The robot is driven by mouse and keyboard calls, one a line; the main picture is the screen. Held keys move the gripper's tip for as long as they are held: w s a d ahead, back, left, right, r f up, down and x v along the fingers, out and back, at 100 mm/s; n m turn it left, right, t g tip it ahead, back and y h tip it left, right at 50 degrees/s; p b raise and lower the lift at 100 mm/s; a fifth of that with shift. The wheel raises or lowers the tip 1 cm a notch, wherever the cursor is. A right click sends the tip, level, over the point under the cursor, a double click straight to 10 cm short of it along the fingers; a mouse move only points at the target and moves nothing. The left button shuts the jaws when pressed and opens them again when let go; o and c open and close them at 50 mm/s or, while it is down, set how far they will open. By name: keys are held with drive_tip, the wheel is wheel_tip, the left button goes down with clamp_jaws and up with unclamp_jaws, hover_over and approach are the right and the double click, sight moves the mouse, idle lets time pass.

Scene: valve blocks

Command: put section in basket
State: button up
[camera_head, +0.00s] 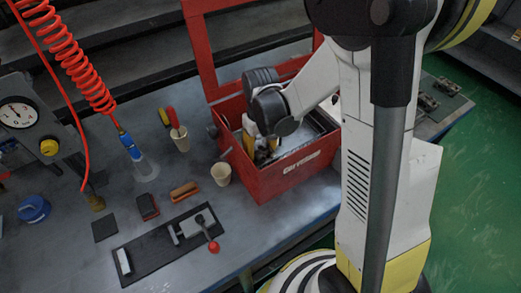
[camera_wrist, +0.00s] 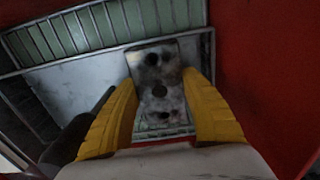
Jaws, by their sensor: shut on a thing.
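My gripper (camera_wrist: 158,82) has its two yellow fingers shut on the section, a grey, stained metal block with dark round holes (camera_wrist: 160,72). In the wrist view the section is over a wire basket (camera_wrist: 92,55) with a metal rim and a greenish mesh. I cannot tell whether the section touches the basket floor. In the head view my gripper (camera_head: 262,146) reaches down into the open red box (camera_head: 292,172). My arm and gripper hide most of the box's inside there, and the section cannot be made out.
The box's raised red lid (camera_head: 202,55) stands behind it, and its walls are close around my gripper. On the grey bench are a paper cup (camera_head: 221,174), another cup with a tool (camera_head: 181,142), brushes, and a black fixture (camera_head: 170,243) with a red-knobbed lever.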

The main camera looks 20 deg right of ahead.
sight(261, 148)
drive_tip(key=o, duration=1.4)
drive_tip(key=shift+f, duration=0.1)
drive_tip(key=shift+c, duration=0.2)
wheel_tip(261, 148, up, 12)
drive_tip(key=p, duration=0.5)
drive_tip(key=s+r+m+t, duration=0.2)
drive_tip(key=s+r+t, duration=0.5)
drive_tip(key=s+r, duration=0.4)
drive_tip(key=shift+s+r, duration=0.4)
drive_tip(key=shift+s, duration=0.1)
